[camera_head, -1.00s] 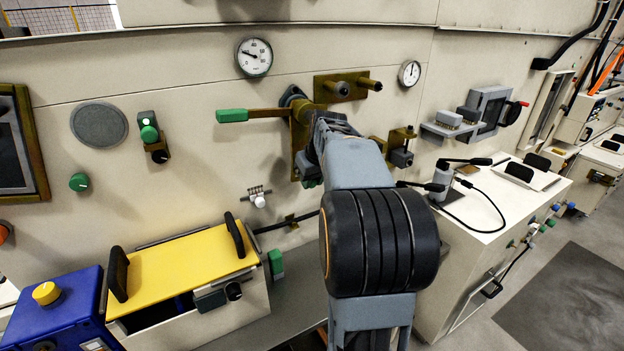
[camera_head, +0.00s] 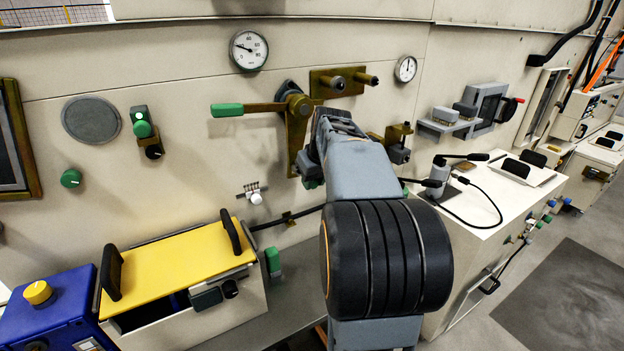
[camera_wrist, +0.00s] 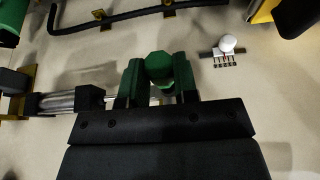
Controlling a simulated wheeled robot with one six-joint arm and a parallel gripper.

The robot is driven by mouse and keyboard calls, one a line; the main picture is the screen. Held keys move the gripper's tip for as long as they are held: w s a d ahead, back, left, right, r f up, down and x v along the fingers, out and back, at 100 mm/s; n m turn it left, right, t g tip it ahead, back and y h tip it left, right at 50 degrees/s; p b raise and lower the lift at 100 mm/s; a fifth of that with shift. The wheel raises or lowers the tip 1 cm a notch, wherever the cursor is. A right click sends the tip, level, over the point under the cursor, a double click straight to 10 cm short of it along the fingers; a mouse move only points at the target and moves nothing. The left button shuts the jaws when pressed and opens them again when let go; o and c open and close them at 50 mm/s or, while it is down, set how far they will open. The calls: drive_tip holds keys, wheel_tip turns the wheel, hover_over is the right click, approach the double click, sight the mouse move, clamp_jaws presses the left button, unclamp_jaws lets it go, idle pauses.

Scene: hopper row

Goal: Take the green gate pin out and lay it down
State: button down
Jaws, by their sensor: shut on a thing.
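The green gate pin (camera_wrist: 159,68) shows in the wrist view as a green rounded head between the fingers. My gripper (camera_wrist: 158,82) is shut on it, with one green-coloured finger on each side. The pin's shank is hidden behind the fingers and the black gripper body, so I cannot tell whether it is still in its hole. A metal rod with a black block (camera_wrist: 88,98) lies close to the left of the gripper. In the head view my arm covers the gripper and the pin.
A lever with a green handle (camera_head: 227,110) sticks out left of my arm. A white knob (camera_head: 256,198) is on the wall below it. A yellow-lidded box (camera_head: 175,268) stands at lower left, and a white cabinet (camera_head: 500,215) at right. A black pipe (camera_wrist: 130,14) runs along the wall.

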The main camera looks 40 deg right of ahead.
drive_tip(key=shift+s, duration=0.25)
drive_tip(key=shift+s+a+b, duration=0.2)
drive_tip(key=shift+s+b, duration=0.4)
drive_tip(key=shift+s, duration=0.65)
drive_tip(key=shift+s+a+b, duration=0.2)
drive_tip(key=shift+s+b, duration=0.35)
drive_tip(key=shift+s, duration=0.7)
